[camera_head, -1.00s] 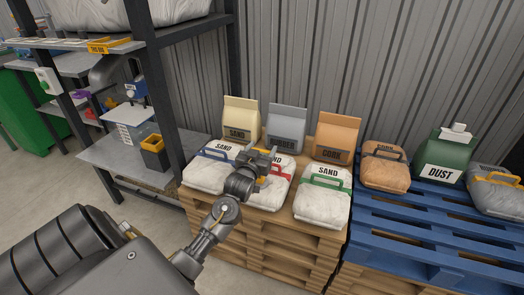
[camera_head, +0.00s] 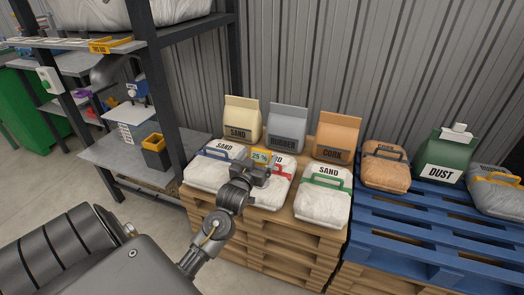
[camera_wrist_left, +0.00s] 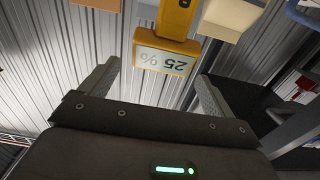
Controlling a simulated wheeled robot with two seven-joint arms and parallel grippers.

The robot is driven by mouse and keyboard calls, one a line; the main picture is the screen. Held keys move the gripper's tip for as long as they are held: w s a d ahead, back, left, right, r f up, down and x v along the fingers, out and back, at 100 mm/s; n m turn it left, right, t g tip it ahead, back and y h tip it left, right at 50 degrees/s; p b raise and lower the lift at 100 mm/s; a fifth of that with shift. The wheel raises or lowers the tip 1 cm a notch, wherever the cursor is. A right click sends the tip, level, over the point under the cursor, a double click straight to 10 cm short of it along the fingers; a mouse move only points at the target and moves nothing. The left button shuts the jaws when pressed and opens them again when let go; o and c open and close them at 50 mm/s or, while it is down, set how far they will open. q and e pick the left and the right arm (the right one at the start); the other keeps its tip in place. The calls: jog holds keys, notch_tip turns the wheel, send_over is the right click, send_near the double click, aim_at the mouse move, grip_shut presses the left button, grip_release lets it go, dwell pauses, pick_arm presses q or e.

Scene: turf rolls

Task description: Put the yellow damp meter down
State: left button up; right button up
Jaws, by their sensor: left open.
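The yellow damp meter (camera_head: 261,157) appears to stand on the middle white sand bag with the red handle (camera_head: 274,181); its contact with the bag is hidden. In the left wrist view the meter (camera_wrist_left: 166,52) shows a "25 %" display, upside down in the picture. My left gripper (camera_head: 256,170) is just in front of the meter. Its fingers (camera_wrist_left: 158,76) are open, one to each side of the display in the picture, with visible gaps to it. The meter looks to be beyond the fingertips. My right gripper is not in view.
A sand bag with a blue handle (camera_head: 210,172) lies left, one with a green handle (camera_head: 322,207) right. Upright sand (camera_head: 242,120), rubber (camera_head: 286,127) and cork (camera_head: 337,137) bags stand behind. A blue pallet (camera_head: 405,225) is right; a shelf post (camera_head: 163,100) rises left.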

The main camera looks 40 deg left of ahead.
pick_arm(q)
jog(key=v, duration=0.6)
jog(key=s+d+f+m+g+h, duration=0.1)
jog(key=s+d+f+g, duration=0.2)
jog(key=f, duration=0.5)
jog(key=s+d+f+m+g+h, duration=0.1)
jog(key=s+d+f+g+h, duration=0.2)
jog(key=f, duration=0.5)
jog(key=s+d+f+m+g, duration=0.1)
jog(key=s+d+f+g, duration=0.2)
jog(key=f, duration=0.5)
jog(key=s+d+f+m+g+h, duration=0.1)
jog(key=s+d+f+g, duration=0.1)
jog(key=s+d+f, duration=0.2)
jog(key=s+d+f+m+g+h, duration=0.1)
jog(key=s+d+f+m+g, duration=0.1)
jog(key=s+d+f, duration=0.3)
jog(key=shift+s+d+f+g, duration=0.2)
jog(key=shift+s+f+g, duration=0.5)
jog(key=shift+s+f, duration=2.05)
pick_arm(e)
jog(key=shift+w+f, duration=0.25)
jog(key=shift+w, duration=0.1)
pick_arm(q)
jog(key=shift+s+r, duration=0.85)
jog(key=shift+r, duration=0.1)
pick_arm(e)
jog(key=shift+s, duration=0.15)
